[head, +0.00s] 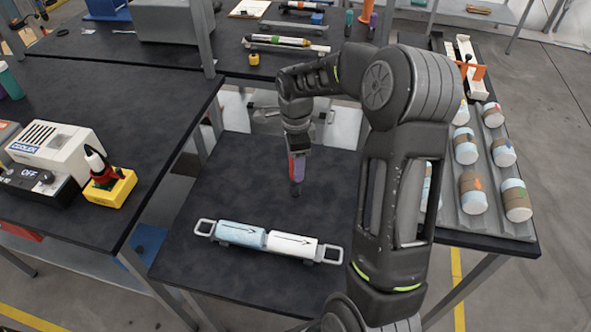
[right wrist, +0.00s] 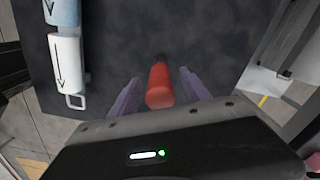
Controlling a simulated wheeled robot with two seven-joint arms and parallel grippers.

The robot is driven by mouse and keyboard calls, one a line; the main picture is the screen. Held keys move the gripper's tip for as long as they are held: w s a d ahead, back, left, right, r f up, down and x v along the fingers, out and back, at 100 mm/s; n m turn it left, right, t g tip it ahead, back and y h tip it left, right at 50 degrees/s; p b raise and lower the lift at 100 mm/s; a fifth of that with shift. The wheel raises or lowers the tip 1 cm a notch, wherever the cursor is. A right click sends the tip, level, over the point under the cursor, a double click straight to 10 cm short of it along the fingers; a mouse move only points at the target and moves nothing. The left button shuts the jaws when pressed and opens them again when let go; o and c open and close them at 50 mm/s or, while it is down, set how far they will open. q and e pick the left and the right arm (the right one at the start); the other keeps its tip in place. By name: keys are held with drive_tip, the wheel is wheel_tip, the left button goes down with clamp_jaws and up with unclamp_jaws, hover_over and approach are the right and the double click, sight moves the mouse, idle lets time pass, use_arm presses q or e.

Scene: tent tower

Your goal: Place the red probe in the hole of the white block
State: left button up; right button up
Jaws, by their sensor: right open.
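The red probe (right wrist: 160,84) shows in the right wrist view as a red cylinder between the two purple fingers of my right gripper (right wrist: 160,96). A gap shows on each side of it, so the fingers are open around it and apart from it. In the head view my right gripper (head: 297,172) points down over the middle of the dark table, with the red of the probe (head: 300,168) partly hidden by the fingers. I cannot make out a white block with a hole for certain; a white boxy device (head: 58,143) stands on the left table. My left gripper is not in view.
A handled carrier with a blue and a white cylinder (head: 292,245) lies at the front of the middle table (head: 235,180). A yellow block (head: 110,190) holds a red-and-black bottle on the left table. A rack of capped jars (head: 470,190) is at right.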

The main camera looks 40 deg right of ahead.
wheel_tip(320, 180, down, 2)
drive_tip(key=shift+f, duration=0.2)
drive_tip(key=shift+c, duration=0.4)
clamp_jaws()
idle(0.5)
